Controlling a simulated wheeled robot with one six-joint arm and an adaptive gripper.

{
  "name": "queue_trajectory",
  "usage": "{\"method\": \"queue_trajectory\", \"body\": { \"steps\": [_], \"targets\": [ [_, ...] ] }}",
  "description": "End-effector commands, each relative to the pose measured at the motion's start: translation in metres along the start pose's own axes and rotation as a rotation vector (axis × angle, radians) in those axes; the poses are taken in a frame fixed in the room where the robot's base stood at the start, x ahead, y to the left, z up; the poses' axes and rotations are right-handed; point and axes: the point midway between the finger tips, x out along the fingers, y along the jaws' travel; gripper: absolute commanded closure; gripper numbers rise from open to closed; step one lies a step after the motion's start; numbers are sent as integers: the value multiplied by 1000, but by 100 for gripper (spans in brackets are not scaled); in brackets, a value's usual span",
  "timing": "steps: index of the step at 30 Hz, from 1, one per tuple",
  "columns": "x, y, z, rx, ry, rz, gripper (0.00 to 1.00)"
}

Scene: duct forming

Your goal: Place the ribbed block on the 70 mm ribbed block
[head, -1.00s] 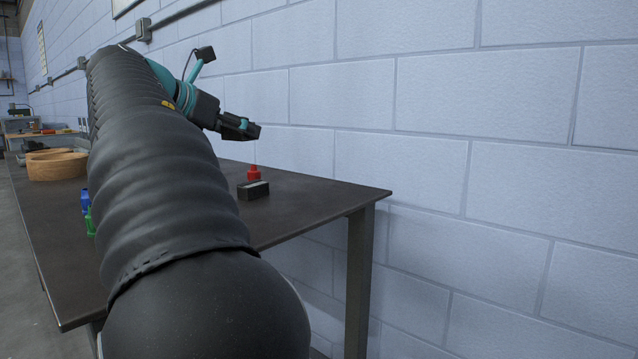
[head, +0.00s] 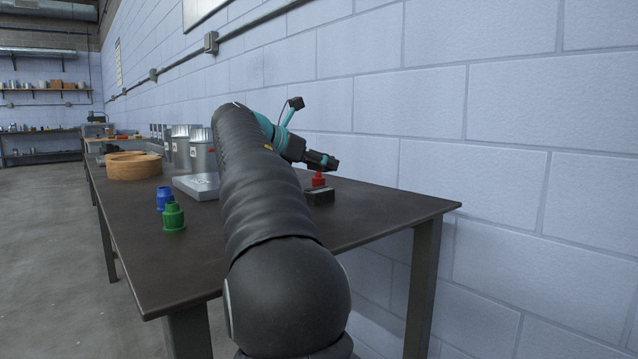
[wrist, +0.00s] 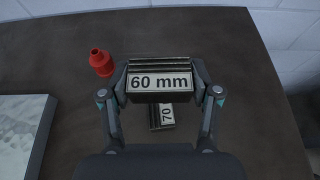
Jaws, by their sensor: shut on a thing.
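My gripper (wrist: 160,90) is shut on a dark ribbed block with a white "60 mm" label (wrist: 160,82), with one finger at each end. The 70 mm ribbed block (wrist: 161,117) lies on the table below it, turned so its "70" label reads sideways. The held block hides part of it in the wrist view. In the head view my gripper (head: 323,161) is above the 70 mm block (head: 320,197), with a gap between. The held block is hard to tell from the dark fingers there.
A red fitting (wrist: 101,62) stands close by the 70 mm block on the dark table (head: 385,213). A grey plate (wrist: 20,125) lies to the left. Blue (head: 163,198) and green (head: 173,217) fittings, a wooden ring (head: 133,166) and grey bins (head: 203,158) stand further left. A wall runs behind.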

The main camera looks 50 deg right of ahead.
Motion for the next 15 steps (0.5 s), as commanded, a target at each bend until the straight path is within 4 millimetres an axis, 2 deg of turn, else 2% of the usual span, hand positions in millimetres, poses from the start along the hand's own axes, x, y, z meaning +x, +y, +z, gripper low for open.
{"method": "queue_trajectory", "body": {
  "steps": [5,12,15],
  "targets": [
    [4,4,-6,0,-1,0,89],
    [16,3,-36,-1,-1,0,89],
    [17,3,-39,1,-1,1,89]
  ]
}}
